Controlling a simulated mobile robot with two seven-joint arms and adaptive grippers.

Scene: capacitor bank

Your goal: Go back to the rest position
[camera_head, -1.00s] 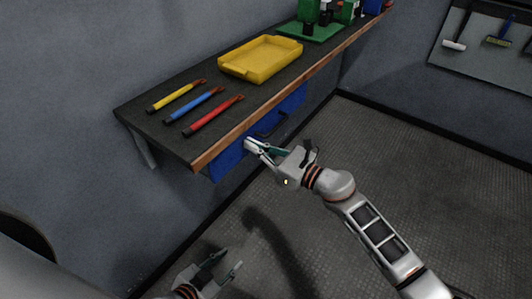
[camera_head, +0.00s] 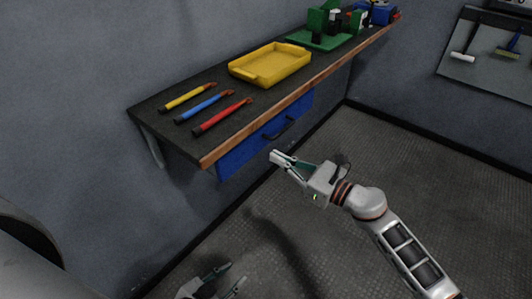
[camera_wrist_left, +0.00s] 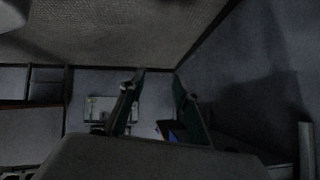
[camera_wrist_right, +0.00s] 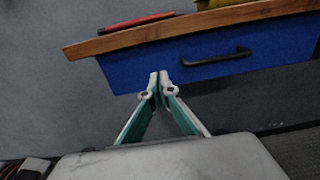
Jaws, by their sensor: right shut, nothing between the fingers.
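My right gripper (camera_head: 280,158) is shut and empty, in front of the blue drawer (camera_head: 238,153) under the workbench. In the right wrist view its fingertips (camera_wrist_right: 159,80) meet in front of the drawer face, left of the dark handle (camera_wrist_right: 217,58). The drawer looks closed, and the gripper appears apart from the handle. My left gripper (camera_head: 236,276) is low at the bottom of the head view, below and left of the bench, with its fingers spread. In the left wrist view the fingers (camera_wrist_left: 158,84) are also apart with nothing between them.
The workbench (camera_head: 150,115) carries yellow (camera_head: 187,97), blue (camera_head: 204,107) and red (camera_head: 222,115) handled tools, a yellow tray (camera_head: 270,64) and a green fixture (camera_head: 325,38). A tool board (camera_head: 490,45) hangs at the right. The floor (camera_head: 400,150) right of the bench is open.

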